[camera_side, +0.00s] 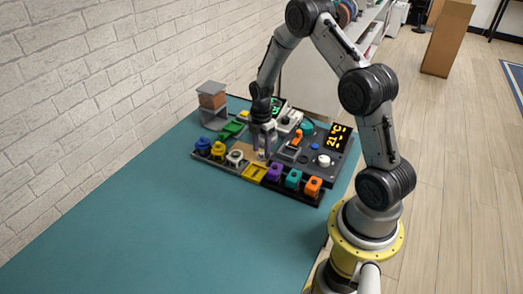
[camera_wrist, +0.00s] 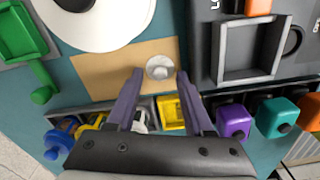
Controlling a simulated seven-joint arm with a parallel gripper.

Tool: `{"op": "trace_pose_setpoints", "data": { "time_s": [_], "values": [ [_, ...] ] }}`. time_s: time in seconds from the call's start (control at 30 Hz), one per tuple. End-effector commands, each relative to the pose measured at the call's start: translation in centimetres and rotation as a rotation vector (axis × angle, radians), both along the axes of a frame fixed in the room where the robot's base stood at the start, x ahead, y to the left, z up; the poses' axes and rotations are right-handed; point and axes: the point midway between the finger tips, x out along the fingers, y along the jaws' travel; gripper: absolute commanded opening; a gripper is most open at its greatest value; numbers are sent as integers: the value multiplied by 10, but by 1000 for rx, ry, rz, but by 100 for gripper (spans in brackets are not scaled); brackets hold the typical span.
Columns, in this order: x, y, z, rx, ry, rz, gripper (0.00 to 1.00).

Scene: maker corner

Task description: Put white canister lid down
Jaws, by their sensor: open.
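A small round pale lid with a raised knob, which looks like the white canister lid (camera_wrist: 159,68), lies on a tan square pad (camera_wrist: 105,72). My gripper (camera_wrist: 158,73) is open, with one purple-grey finger on each side of the lid; I cannot tell if they touch it. In the side view my gripper (camera_side: 263,146) points down at the board and largely hides the lid. The white canister (camera_side: 235,158) stands in the front rack, between the yellow canister and the yellow tray. In the wrist view it is partly hidden behind the left finger.
A lit display (camera_side: 338,138) stands at the right. The teal table (camera_side: 160,220) is clear in front.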

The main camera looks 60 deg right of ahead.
Motion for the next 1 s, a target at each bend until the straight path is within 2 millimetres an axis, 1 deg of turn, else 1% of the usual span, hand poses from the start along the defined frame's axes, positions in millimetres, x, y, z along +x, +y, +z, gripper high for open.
{"op": "trace_pose_setpoints", "data": {
  "time_s": [0.3,0.4,0.5,0.67,0.73,0.77,0.87,0.97,1.0],
  "values": [
    [1,-1,64,-4,-6,0,52],
    [1,0,83,-3,-6,0,52],
    [1,0,97,-2,-4,0,52],
    [0,0,110,-2,-3,-1,52],
    [0,3,119,-5,-9,-14,52],
    [-1,6,124,-7,-15,-27,52],
    [-6,24,151,-20,-51,-109,52],
    [-20,53,190,-27,-109,-249,52],
    [-29,66,205,-26,-134,-313,52]
  ]
}}
